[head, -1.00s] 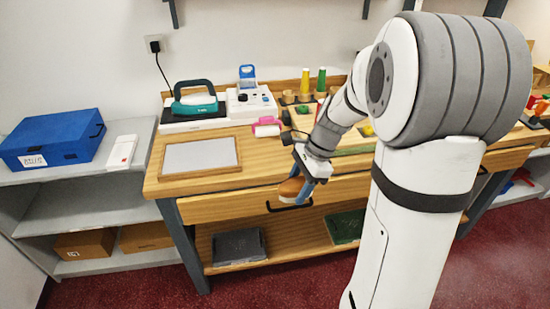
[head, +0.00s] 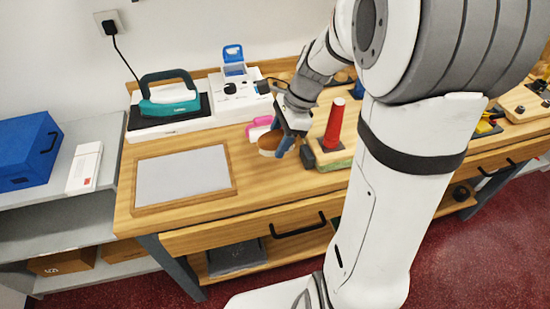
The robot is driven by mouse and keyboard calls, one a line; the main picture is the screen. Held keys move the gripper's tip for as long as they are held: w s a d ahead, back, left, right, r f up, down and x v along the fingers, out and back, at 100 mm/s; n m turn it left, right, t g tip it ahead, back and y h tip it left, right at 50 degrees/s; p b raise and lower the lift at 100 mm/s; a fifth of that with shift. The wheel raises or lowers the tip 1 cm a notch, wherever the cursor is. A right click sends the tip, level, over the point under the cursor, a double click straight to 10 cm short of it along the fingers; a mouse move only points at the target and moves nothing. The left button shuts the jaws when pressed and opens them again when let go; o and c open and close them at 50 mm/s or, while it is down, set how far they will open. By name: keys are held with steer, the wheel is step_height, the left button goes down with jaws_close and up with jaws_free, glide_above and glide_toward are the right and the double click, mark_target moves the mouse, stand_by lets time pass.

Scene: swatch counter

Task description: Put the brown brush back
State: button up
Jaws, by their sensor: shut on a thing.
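The brown brush (head: 268,142) is an oval with a brown back and a pale underside. It is held in my gripper (head: 279,140), whose blue-grey fingers are shut on it. My gripper points down and to the left over the wooden counter (head: 262,187), between the framed grey panel and a red cone. I cannot tell whether the brush touches the counter top. The brush's far side is hidden by the fingers.
A framed grey panel (head: 183,176) lies at left. A teal iron (head: 170,100) and a white device (head: 242,92) stand behind. A pink-handled roller (head: 259,124) is close behind the brush. Bare wood lies in front.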

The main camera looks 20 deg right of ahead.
mark_target(273, 174)
step_height(273, 174, down, 10)
steer(key=shift+r+b, duration=0.25)
steer(key=shift+b, duration=0.15)
steer(key=shift+f, duration=0.1)
steer(key=o, duration=1)
steer(key=shift+c, duration=0.2)
